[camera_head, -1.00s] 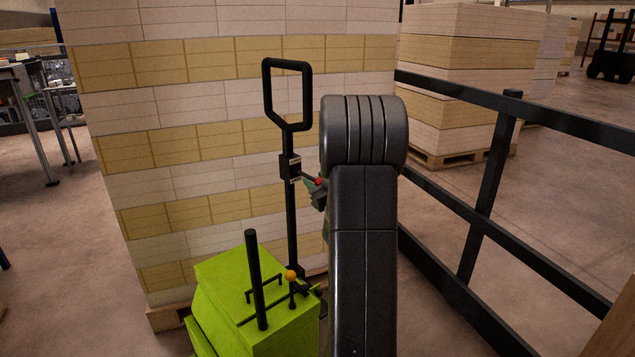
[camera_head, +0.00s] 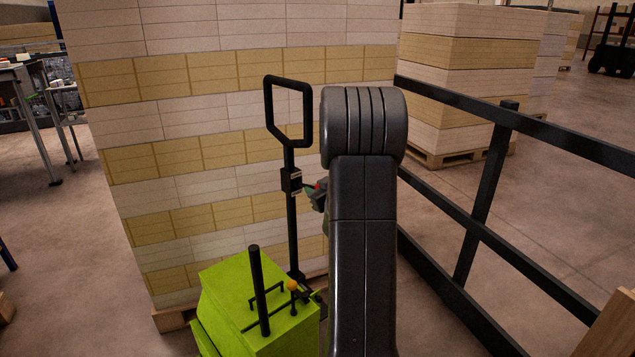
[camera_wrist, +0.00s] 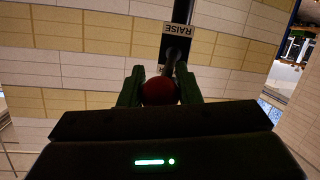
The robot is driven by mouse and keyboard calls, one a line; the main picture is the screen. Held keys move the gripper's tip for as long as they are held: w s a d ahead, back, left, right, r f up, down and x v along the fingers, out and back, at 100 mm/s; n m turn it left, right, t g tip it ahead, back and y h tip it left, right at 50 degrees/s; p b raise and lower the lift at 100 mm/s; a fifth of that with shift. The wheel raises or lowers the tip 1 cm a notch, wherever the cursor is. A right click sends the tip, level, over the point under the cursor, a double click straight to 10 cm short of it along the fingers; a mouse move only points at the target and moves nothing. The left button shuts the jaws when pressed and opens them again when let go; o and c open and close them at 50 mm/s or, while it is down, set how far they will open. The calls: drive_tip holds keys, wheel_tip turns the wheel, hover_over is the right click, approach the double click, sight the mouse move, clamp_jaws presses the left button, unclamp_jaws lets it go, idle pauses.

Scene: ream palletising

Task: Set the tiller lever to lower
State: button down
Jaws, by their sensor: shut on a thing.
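The tiller (camera_head: 291,220) is a black post with a loop handle, standing at the green pallet truck (camera_head: 262,305) in the head view. A black box on the post carries the tiller lever, whose red knob (camera_wrist: 160,91) sits between the fingers of my gripper (camera_wrist: 160,88) in the wrist view. My gripper is shut on the knob. A label reading RAISE (camera_wrist: 178,43) shows upside down beyond the knob. In the head view my arm hides most of my gripper (camera_head: 317,192), and only a bit of red shows there.
A tall stack of reams (camera_head: 200,130) stands right behind the tiller. A black railing (camera_head: 480,210) runs along the right. An orange knob (camera_head: 292,285) and black bars rise from the truck. Another stack (camera_head: 470,80) stands beyond the railing.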

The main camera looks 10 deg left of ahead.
drive_tip(key=shift+w+a+r, duration=0.15)
drive_tip(key=shift+a+r, duration=0.05)
drive_tip(key=shift+r, duration=0.5)
drive_tip(key=c, duration=1.1)
unclamp_jaws()
drive_tip(key=shift+o, duration=0.2)
drive_tip(key=p+v, duration=0.1)
drive_tip(key=v, duration=1.3)
drive_tip(key=shift+a+f, duration=0.1)
